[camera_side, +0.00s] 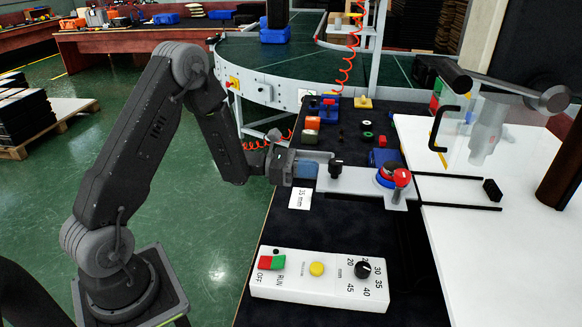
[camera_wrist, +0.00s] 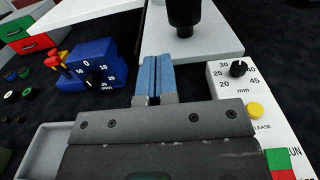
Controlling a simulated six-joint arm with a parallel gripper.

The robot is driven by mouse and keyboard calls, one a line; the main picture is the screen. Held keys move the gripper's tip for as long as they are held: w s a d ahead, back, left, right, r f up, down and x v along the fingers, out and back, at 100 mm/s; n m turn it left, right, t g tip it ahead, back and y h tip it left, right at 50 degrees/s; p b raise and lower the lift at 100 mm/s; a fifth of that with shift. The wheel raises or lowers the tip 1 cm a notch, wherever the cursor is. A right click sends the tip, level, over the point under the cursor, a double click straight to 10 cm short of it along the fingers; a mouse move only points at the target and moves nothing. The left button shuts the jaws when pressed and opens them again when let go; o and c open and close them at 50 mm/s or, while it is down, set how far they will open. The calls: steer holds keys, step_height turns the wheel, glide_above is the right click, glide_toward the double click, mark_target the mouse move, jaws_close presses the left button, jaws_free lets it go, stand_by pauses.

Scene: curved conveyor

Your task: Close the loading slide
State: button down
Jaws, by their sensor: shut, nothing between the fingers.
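The loading slide (camera_side: 352,183) is a flat light-grey metal plate lying on the dark bench top. A black upright knob (camera_side: 335,169) stands near its left end. In the wrist view the slide plate (camera_wrist: 215,42) and its black knob (camera_wrist: 185,14) are ahead of my gripper. My gripper (camera_side: 312,169) is at the left end of the slide, beside the knob. Its blue fingers (camera_wrist: 158,78) are together and empty, with their tips at or close to the plate's edge. I cannot tell whether they touch it.
A blue and red round part (camera_side: 386,178) and a red knob (camera_side: 402,177) are at the slide's right end. A white control box (camera_side: 330,280) is in front. A blue dial box (camera_wrist: 90,65) stands left of my fingers. Black rails (camera_side: 462,207) lie on the white table.

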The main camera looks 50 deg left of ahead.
mark_target(336, 161)
steer(key=v, duration=1.3)
steer(key=shift+s+a, duration=0.15)
steer(key=c, duration=1.7)
jaws_free()
steer(key=shift+a+r, duration=0.1)
steer(key=o, duration=0.7)
steer(key=w+d+r+m+g, duration=0.2)
steer(key=g, duration=0.2)
steer(key=w+d+r+m+g, duration=0.3)
steer(key=g, duration=0.1)
steer(key=w+d+r+m+g, duration=0.2)
steer(key=r+m+g, duration=0.1)
steer(key=g, duration=0.1)
steer(key=shift+w+d+r, duration=0.15)
steer(key=shift+d, duration=0.15)
steer(key=shift+o, duration=1.3)
steer(key=w+d+r+m+y, duration=0.1)
steer(key=w+d+r+y, duration=0.2)
steer(key=r+y, duration=0.5)
steer(key=shift+w+d+r+g, duration=0.25)
steer(key=shift+w+r+g, duration=0.15)
steer(key=shift+w, duration=0.35)
steer(key=x, duration=1.3)
steer(key=shift+f, duration=0.3)
steer(key=shift+c, duration=0.4)
jaws_close()
